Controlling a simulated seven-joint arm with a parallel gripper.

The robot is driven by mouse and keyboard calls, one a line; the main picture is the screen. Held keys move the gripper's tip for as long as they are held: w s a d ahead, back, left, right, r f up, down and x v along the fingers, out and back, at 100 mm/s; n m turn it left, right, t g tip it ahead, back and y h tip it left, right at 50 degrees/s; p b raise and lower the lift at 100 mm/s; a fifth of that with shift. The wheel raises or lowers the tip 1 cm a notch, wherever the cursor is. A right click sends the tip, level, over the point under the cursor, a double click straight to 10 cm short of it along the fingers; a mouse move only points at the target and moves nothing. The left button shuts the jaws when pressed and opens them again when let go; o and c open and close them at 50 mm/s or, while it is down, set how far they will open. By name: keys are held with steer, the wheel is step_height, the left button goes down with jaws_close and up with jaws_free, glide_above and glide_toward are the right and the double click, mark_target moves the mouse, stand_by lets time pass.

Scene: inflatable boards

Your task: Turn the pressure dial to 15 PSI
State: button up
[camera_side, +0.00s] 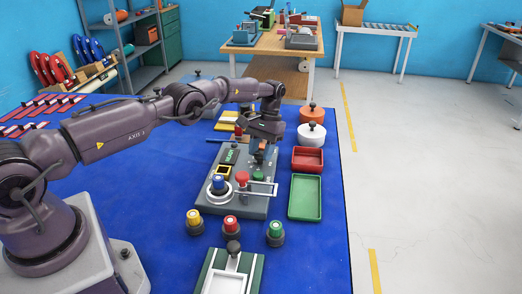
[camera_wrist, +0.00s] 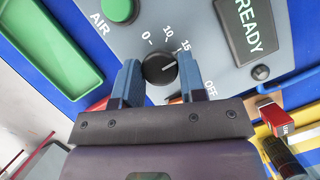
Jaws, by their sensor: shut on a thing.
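The black pressure dial (camera_wrist: 158,66) sits on the grey control panel (camera_wrist: 205,18), with printed marks 0, 10, 15 and OFF around it. Its white pointer line aims right and slightly up in the wrist view, below the 15 mark and above OFF. My gripper (camera_wrist: 160,80) is shut on the dial, with one blue finger on each side. In the side view my gripper (camera_side: 260,158) points down at the back part of the panel (camera_side: 252,207), and the dial is mostly hidden by the fingers there.
A green AIR button (camera_wrist: 119,8) and a READY sign (camera_wrist: 250,28) flank the dial. In the side view, a red button (camera_side: 242,177) and a round gauge-like part (camera_side: 218,188) are nearer the front. A red tray (camera_side: 307,160) and green tray (camera_side: 305,198) lie right of the panel.

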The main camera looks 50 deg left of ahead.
mark_target(260, 153)
steer(key=shift+r, duration=0.1)
steer(key=o, duration=0.9)
step_height(260, 153, up, 4)
steer(key=shift+f, duration=0.25)
steer(key=shift+s+r, duration=0.1)
steer(key=shift+s, duration=0.1)
steer(key=s+d+r, duration=0.3)
steer(key=s+r, duration=0.6)
steer(key=s, duration=0.4)
steer(key=shift+d, duration=0.15)
steer(key=shift+s+r, duration=0.1)
